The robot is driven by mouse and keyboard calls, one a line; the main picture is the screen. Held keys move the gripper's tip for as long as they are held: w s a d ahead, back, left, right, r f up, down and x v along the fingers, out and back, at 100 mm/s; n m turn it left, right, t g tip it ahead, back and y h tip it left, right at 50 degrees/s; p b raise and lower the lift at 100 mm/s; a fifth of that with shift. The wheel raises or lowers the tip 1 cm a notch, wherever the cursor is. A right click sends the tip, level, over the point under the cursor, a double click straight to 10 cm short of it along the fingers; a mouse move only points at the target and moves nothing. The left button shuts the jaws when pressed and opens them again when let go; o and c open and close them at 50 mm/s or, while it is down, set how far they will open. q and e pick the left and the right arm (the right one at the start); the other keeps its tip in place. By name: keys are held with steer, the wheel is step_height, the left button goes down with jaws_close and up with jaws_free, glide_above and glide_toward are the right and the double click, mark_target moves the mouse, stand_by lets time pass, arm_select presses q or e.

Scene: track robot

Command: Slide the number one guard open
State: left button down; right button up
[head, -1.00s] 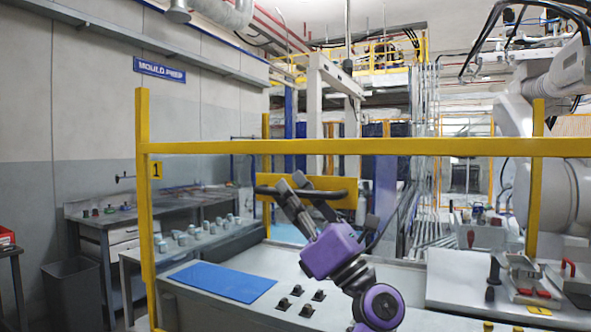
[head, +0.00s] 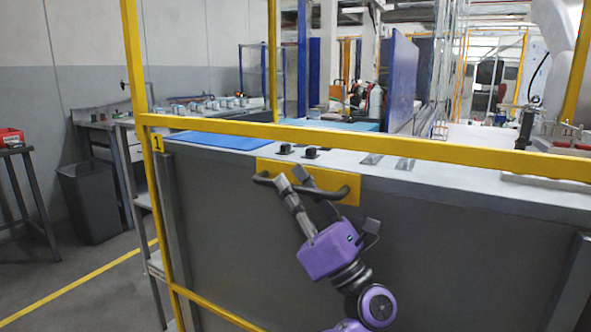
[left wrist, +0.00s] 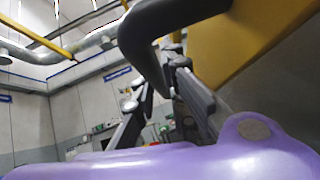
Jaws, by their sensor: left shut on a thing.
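The number one guard is a yellow frame with a long top rail (head: 400,158) and a yellow "1" tag (head: 157,143) near its left post. A yellow plate (head: 345,180) under the rail bears a black bar handle (head: 341,193). My left gripper (head: 290,178) is shut on this handle near its left part, reaching up from below. The left wrist view shows the dark curved handle (left wrist: 180,18) close up by the fingers (left wrist: 158,85); the exact contact is hard to see there. My right gripper is not in view.
The grey machine front (head: 420,235) stands behind the guard, with a blue mat (head: 222,141) on its bed. A bin (head: 92,203) and a table with a red box (head: 10,137) stand at the left. Floor there is clear around a yellow line (head: 80,280).

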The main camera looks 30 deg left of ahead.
arm_select(q)
step_height(320, 180, down, 5)
steer(key=shift+f+b, duration=0.15)
steer(key=shift+b, duration=1)
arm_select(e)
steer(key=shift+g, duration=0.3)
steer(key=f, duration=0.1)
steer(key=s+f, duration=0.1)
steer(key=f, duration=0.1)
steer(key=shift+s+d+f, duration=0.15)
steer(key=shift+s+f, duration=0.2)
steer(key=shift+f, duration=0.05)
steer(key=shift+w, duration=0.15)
arm_select(q)
steer(key=c, duration=1.8)
jaws_free()
steer(key=shift+o, duration=0.2)
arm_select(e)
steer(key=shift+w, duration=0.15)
arm_select(q)
steer(key=v, duration=1.2)
